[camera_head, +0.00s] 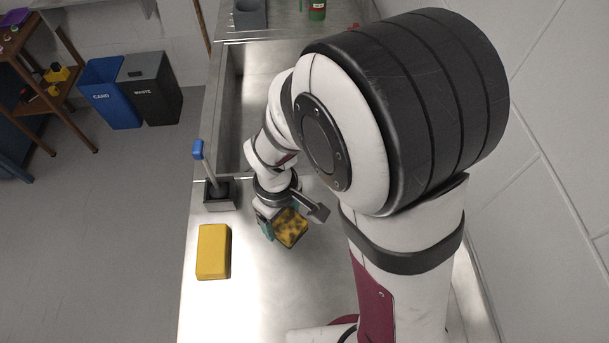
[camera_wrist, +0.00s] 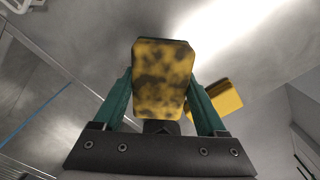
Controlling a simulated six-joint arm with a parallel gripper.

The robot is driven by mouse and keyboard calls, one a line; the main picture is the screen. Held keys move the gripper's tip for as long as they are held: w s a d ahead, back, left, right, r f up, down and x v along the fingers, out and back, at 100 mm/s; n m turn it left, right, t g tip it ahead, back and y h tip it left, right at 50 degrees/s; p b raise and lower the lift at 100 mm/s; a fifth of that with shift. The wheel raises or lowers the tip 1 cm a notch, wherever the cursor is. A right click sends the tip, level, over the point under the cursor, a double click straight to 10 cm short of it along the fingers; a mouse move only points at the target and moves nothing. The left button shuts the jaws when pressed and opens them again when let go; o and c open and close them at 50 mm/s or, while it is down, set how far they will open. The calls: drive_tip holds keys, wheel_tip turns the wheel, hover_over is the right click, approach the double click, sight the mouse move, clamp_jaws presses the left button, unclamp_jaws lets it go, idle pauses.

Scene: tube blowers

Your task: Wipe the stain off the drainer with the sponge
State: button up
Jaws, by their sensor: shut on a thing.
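A yellow sponge with dark blotches (camera_head: 291,228) is held in my gripper (camera_head: 277,222), over the bare steel drainer (camera_head: 262,285). In the wrist view the sponge (camera_wrist: 163,80) sits between the two teal fingers of my gripper (camera_wrist: 160,88), its blotched face toward the camera. The sponge looks tilted; I cannot tell whether it touches the drainer. No clear stain shows on the visible drainer, but my arm and the sponge hide part of it, and glare washes out some of the surface.
A clean yellow block (camera_head: 213,252) lies on the drainer's left side. Behind it stands a dark holder (camera_head: 221,196) with a blue-topped brush (camera_head: 198,150). The sink basin (camera_head: 232,125) is beyond. A grey container (camera_head: 249,14) and green bottle (camera_head: 317,9) stand at the back.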

drive_tip(key=shift+f, duration=2.7)
drive_tip(key=f, duration=0.2)
drive_tip(key=shift+w+f, duration=0.25)
drive_tip(key=shift+f, duration=0.05)
drive_tip(key=shift+c, duration=0.6)
drive_tip(key=shift+w, duration=1.6)
drive_tip(key=shift+c, duration=0.8)
drive_tip(key=shift+w, duration=3.45)
drive_tip(key=shift+s, duration=5.35)
drive_tip(key=shift+w+a, duration=0.2)
drive_tip(key=shift+w, duration=5.15)
drive_tip(key=shift+s, duration=5.35)
drive_tip(key=shift+w+r, duration=0.1)
drive_tip(key=shift+r, duration=4.05)
